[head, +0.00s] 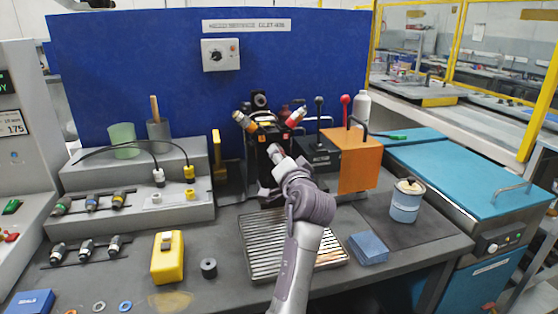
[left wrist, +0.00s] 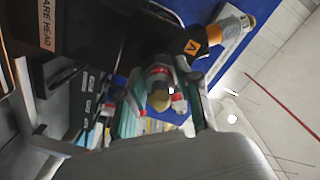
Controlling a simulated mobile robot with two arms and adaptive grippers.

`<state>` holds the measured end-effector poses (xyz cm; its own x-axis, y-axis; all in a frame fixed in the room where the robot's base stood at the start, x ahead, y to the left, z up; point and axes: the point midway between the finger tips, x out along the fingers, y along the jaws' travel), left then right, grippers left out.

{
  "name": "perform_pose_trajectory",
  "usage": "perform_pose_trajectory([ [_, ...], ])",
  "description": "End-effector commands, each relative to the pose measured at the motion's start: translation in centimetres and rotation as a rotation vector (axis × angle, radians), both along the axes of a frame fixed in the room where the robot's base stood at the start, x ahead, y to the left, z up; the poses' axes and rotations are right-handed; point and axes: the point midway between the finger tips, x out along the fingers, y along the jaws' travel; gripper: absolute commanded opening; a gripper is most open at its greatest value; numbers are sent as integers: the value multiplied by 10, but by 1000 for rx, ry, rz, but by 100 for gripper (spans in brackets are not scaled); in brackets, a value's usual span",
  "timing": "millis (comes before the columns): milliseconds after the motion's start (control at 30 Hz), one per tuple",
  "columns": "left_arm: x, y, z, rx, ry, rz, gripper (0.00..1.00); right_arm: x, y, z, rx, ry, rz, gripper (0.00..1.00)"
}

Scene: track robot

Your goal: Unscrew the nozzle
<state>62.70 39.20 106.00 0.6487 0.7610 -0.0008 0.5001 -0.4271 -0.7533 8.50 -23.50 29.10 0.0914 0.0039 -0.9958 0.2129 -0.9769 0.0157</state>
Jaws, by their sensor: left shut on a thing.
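My left gripper (head: 277,154) reaches from the front to the black machine (head: 262,135) in the middle of the bench. Its jaws also show in the left wrist view (left wrist: 160,100), shut around the nozzle (left wrist: 158,98), a small piece with a tan round end. The gripper and wrist hide most of the nozzle in the head view. Two more fittings stick up from the machine at a slant, an orange one (head: 245,122) at left and a red-and-white one (head: 296,117) at right. My right gripper is in neither view.
A slotted metal tray (head: 255,250) lies below my arm. An orange box (head: 358,160) stands right of the machine, with a blue-labelled can (head: 406,202) and a blue block (head: 369,248) nearby. A yellow device (head: 167,258) and grey steps (head: 135,185) are at left.

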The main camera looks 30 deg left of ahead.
Motion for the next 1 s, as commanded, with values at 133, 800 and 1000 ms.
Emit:
perform_pose_trajectory([
  [133,0,-1,-3,-53,-63,-1,0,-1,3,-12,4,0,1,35],
  [800,0,0,-1,-268,-314,0,0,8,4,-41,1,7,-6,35],
  [1000,0,0,-1,-289,-338,1,0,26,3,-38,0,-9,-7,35],
])
